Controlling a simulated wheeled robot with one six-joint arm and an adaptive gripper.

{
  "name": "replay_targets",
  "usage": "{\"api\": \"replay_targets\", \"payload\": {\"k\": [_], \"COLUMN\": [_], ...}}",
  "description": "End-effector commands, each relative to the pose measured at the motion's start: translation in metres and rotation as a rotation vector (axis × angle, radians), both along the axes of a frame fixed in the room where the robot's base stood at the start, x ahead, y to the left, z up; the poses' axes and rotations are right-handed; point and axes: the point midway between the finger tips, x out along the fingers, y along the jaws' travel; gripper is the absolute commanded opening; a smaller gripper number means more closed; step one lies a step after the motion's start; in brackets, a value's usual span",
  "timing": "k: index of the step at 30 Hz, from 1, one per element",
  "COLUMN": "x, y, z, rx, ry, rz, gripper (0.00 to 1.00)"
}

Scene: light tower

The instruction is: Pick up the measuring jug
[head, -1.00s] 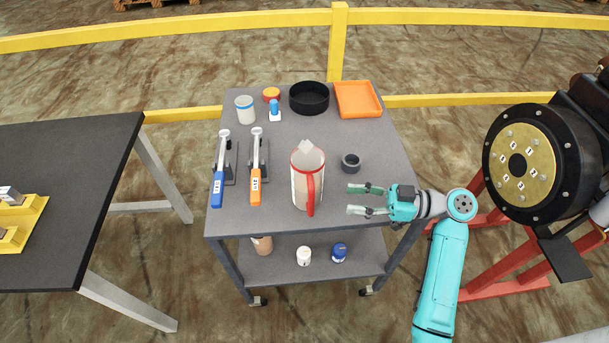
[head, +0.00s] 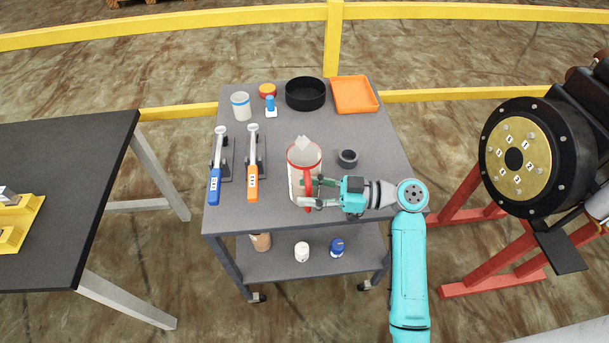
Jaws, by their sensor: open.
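The measuring jug (head: 298,179) stands upright near the front middle of the grey cart top. It is pale and translucent, with a red rim, a red handle on its front right side, and a spout at the back. My gripper (head: 307,192) reaches in from the right at the jug's handle. It is open, with one finger on the far side of the handle and one on the near side. The fingertips overlap the handle in this view, and I cannot tell whether they touch it.
Two torque wrenches, blue-handled (head: 215,182) and orange-handled (head: 253,179), lie left of the jug. A dark grey ring (head: 347,159) is behind my gripper.

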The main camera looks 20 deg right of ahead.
Motion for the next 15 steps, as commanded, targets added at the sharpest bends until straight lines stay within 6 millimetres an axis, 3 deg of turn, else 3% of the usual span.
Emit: {"api": "replay_targets", "payload": {"k": [8,13,15], "x": [0.0015,0.0014,0.0014], "y": [0.0027,0.0025,0.0025], "z": [0.0000,0.0000,-0.0001], "rx": [0.000,0.000,0.000], "ry": [0.000,0.000,0.000], "rz": [0.000,0.000,0.000], "gripper": [0.46,0.06,0.00]}}
